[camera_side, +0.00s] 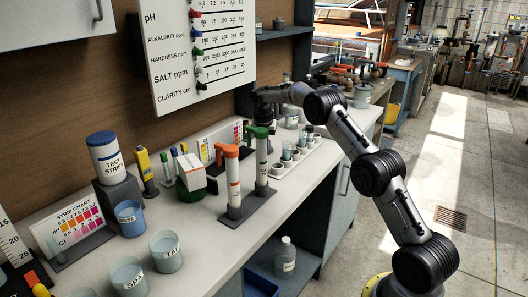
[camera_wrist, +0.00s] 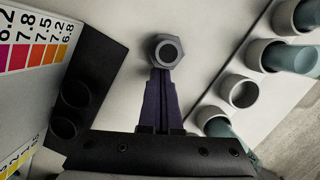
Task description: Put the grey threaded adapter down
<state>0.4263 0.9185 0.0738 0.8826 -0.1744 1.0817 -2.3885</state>
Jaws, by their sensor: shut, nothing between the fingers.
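The grey threaded adapter (camera_wrist: 166,51) shows in the wrist view as a hexagonal collar with a round dark opening, seen from above against the pale counter. My gripper (camera_wrist: 160,76) is shut, with nothing between its dark fingers. The fingertips are right beside the adapter's near edge in the picture; whether they touch it I cannot tell. In the side view the end of my arm is over the back of the counter, behind the tall tubes, and I cannot make out the adapter there.
A white rack (camera_wrist: 272,95) with round cups and teal vials stands right of the fingers. A dark block with holes (camera_wrist: 96,65) and a colour chart (camera_wrist: 30,42) are at left. Tall orange-capped (camera_side: 232,180) and green-capped (camera_side: 261,165) tubes stand nearer the side camera.

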